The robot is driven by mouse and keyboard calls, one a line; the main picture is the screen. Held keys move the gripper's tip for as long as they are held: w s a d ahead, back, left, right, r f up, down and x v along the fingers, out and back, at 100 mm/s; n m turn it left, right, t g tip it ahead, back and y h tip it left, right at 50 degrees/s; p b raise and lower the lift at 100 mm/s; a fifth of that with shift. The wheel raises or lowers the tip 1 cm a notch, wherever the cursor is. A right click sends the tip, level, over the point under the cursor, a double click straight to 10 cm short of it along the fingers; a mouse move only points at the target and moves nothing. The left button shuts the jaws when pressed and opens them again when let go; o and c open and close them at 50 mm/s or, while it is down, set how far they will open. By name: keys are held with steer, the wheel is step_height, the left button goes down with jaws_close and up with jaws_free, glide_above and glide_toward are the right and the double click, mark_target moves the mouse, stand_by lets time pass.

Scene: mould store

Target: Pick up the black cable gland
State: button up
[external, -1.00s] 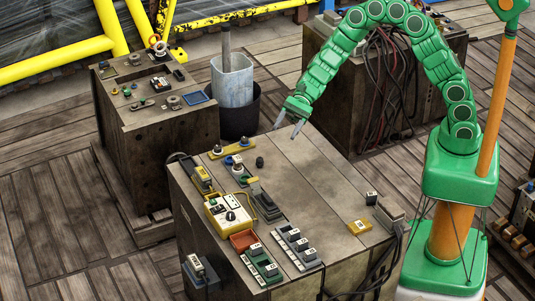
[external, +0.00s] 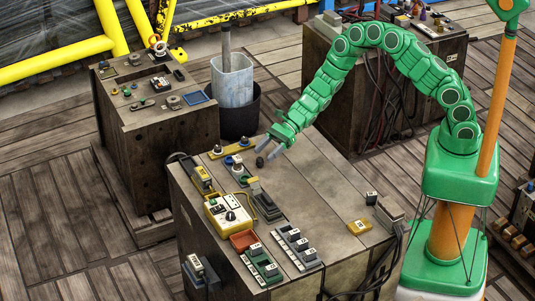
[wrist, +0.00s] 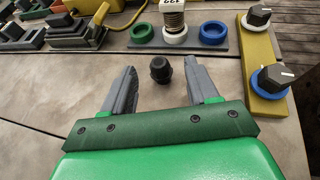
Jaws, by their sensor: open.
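The black cable gland (wrist: 160,69) stands on the wooden bench top in the wrist view, between and slightly beyond the tips of my open gripper (wrist: 157,76). Neither grey finger appears to touch it. In the external view the small dark gland (external: 260,161) is at the far part of the near bench. My gripper (external: 268,148) is low beside it there, fingers spread and empty.
A grey plate with blue and white rings (wrist: 214,33) lies just beyond the gland. A yellow plate with black knobs (wrist: 265,70) is at the right. A yellow control box (external: 228,213) and grey terminal blocks (external: 297,246) stand nearer on the bench (external: 310,190).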

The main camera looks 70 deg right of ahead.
mark_target(256, 169)
steer(key=shift+x, duration=2.95)
steer(key=shift+s, duration=0.1)
steer(key=c, duration=1)
